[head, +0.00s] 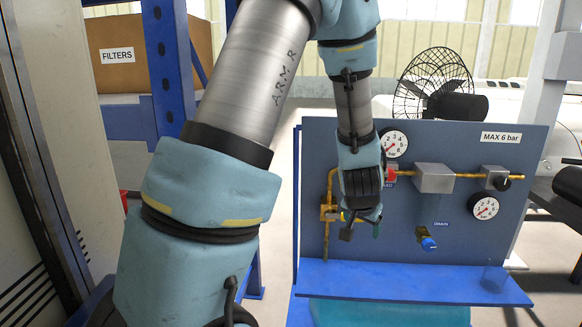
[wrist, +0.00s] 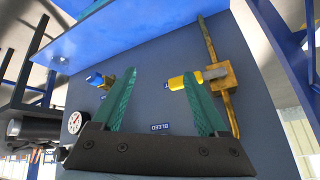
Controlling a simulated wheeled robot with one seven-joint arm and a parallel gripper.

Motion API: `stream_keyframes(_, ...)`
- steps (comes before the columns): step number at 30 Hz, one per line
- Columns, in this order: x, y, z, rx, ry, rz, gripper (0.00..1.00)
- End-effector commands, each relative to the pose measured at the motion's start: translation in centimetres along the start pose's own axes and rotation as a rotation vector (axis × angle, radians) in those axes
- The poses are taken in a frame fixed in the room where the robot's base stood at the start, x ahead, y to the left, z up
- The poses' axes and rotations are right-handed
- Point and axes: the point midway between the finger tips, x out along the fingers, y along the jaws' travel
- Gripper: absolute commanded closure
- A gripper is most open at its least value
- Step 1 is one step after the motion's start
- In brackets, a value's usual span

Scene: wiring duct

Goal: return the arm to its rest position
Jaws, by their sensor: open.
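My arm (head: 240,90) reaches down from the top of the head view, with its wrist in front of the blue panel (head: 400,235). My gripper (head: 362,232) is low at the wrist's end, before the panel's left part; its fingers are mostly hidden there. In the wrist view my gripper (wrist: 160,82) shows two green fingers spread apart with nothing held. A yellow-ended brass valve (wrist: 185,80) appears close to the right fingertip; I cannot tell whether they touch. A BLEED label (wrist: 158,127) shows between the fingers.
The panel carries brass pipework (head: 328,205), an upper gauge (head: 393,143), a lower gauge (head: 485,207) and a blue-tipped drain valve (head: 427,241). A blue ledge (head: 410,283) juts out below. A fan (head: 435,85) stands behind. A blue rack (head: 170,65) with a FILTERS box (head: 118,55) is at left.

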Motion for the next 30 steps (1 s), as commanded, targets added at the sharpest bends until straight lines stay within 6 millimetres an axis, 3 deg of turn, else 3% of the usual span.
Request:
stream_keyframes(1,-1.9,-2.6,0.8,-0.069,-0.040,0.011,0.24)
stream_keyframes(6,-7.9,-8.7,6.4,-0.278,-0.219,0.036,0.24)
stream_keyframes(10,-12.3,-11.9,11.1,-0.413,-0.354,0.010,0.24)
stream_keyframes(15,-16.1,-13.8,15.1,-0.520,-0.467,-0.033,0.24)
stream_keyframes(18,-16.9,-14.2,16.1,-0.544,-0.496,-0.045,0.24)
stream_keyframes(30,-16.9,-14.2,16.2,-0.545,-0.497,-0.046,0.24)
